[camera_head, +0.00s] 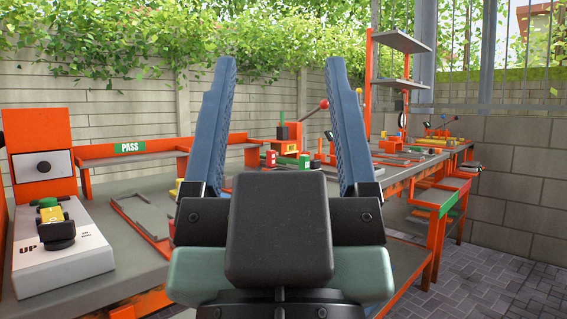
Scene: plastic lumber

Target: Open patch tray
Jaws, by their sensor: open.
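My gripper (280,66) fills the middle of the view. Its two blue fingers point up and stand wide apart, with nothing between them. No tray can be surely read as the patch tray. Orange-edged trays hang at the right end of the bench. The bench behind the gripper is partly hidden.
A grey "UP" fixture (75,262) with a green and yellow clamp stands at left. An orange shelf with a "PASS" sign (129,147) is behind it. Paved floor (500,285) is clear at lower right.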

